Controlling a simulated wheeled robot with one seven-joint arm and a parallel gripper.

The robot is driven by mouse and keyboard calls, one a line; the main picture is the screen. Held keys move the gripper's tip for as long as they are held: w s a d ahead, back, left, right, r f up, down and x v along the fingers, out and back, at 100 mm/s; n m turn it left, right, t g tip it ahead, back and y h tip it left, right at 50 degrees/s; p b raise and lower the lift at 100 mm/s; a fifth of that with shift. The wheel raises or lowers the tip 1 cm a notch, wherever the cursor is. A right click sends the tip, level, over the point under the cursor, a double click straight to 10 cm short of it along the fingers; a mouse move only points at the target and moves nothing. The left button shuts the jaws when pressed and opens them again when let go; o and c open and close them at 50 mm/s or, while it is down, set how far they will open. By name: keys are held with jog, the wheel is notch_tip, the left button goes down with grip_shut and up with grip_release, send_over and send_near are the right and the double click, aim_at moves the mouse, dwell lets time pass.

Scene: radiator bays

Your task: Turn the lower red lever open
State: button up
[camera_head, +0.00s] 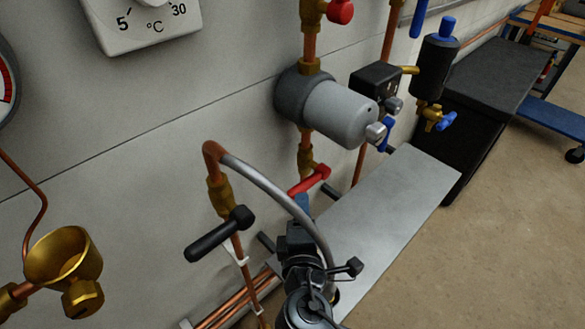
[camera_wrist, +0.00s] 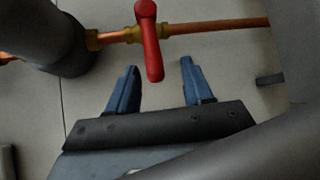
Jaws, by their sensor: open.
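The lower red lever (camera_head: 309,180) sits on a brass valve below the grey pump in the head view, pointing down and left. In the wrist view the red lever (camera_wrist: 150,45) crosses the horizontal copper pipe and its free end hangs toward my gripper. My gripper (camera_wrist: 157,82) is open, with its blue fingers on either side of the lever's free end as seen in the wrist view. I cannot tell whether a finger touches the lever. In the head view one blue fingertip of my gripper (camera_head: 302,200) shows close below the lever; the rest is hidden.
The grey pump (camera_head: 340,112) is above the lever. An upper red lever (camera_head: 340,11) is at the top. A black-handled valve (camera_head: 218,235) and a curved grey hose (camera_head: 275,188) stand left of my gripper. A grey shelf (camera_head: 375,215) lies to the right.

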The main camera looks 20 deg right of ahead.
aim_at(301, 184)
jog(key=shift+r+p+x, duration=0.15)
jog(key=shift+x, duration=1.3)
jog(key=shift+r+p+x, duration=0.15)
jog(key=shift+p+x, duration=0.05)
jog(key=shift+x, duration=1.25)
jog(key=shift+r+p+x, duration=0.15)
jog(key=shift+r+x, duration=0.05)
jog(key=shift+x, duration=1.2)
jog(key=shift+w+a, duration=0.15)
jog(key=shift+c, duration=0.4)
grip_shut()
